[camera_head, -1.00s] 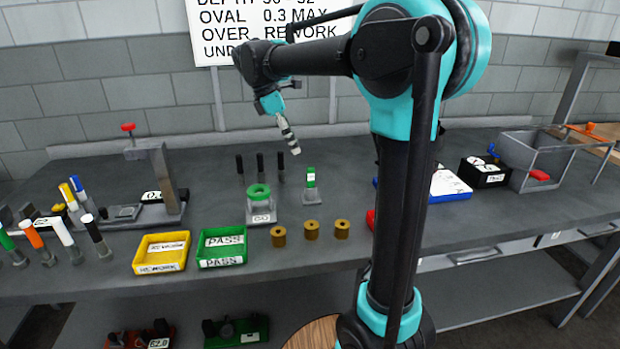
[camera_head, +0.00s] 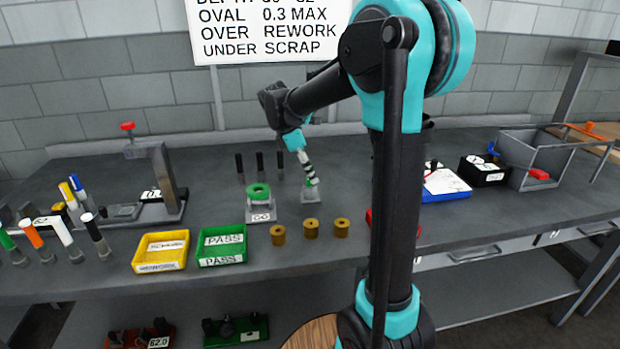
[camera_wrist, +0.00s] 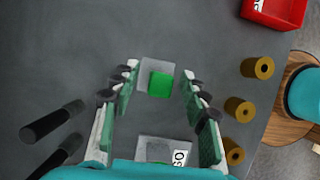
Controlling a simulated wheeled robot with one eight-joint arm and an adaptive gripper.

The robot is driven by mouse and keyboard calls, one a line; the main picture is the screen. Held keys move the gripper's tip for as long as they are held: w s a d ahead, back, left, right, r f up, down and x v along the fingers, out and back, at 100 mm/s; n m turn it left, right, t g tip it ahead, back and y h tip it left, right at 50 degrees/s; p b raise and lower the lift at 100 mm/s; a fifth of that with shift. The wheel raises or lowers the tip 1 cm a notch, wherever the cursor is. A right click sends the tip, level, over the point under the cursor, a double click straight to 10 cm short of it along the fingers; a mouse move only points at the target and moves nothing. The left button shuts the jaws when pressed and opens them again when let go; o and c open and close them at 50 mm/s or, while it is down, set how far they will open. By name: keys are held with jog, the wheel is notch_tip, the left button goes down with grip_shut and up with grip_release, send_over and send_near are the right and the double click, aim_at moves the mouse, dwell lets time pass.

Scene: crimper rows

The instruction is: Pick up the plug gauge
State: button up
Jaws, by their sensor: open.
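The plug gauge (camera_head: 313,182) shows a green handle end and stands upright in a small grey block on the bench. In the wrist view its green top (camera_wrist: 161,84) shows between my two fingers, with the grey block around it. My gripper (camera_head: 308,168) is open and points down, right over the gauge, partly hiding it in the head view. In the wrist view the fingers of my gripper (camera_wrist: 160,75) stand apart on either side of the green top, with a gap on both sides. The gauge's lower part is hidden.
A green ring (camera_head: 258,190) on a block marked GO stands close to the left. Black pins (camera_head: 260,162) stand behind. Yellow (camera_head: 160,251) and green (camera_head: 222,246) trays are front left; a red tray (camera_wrist: 273,12) is to the right.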

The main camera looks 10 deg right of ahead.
jog(key=shift+c, duration=0.6)
grip_shut()
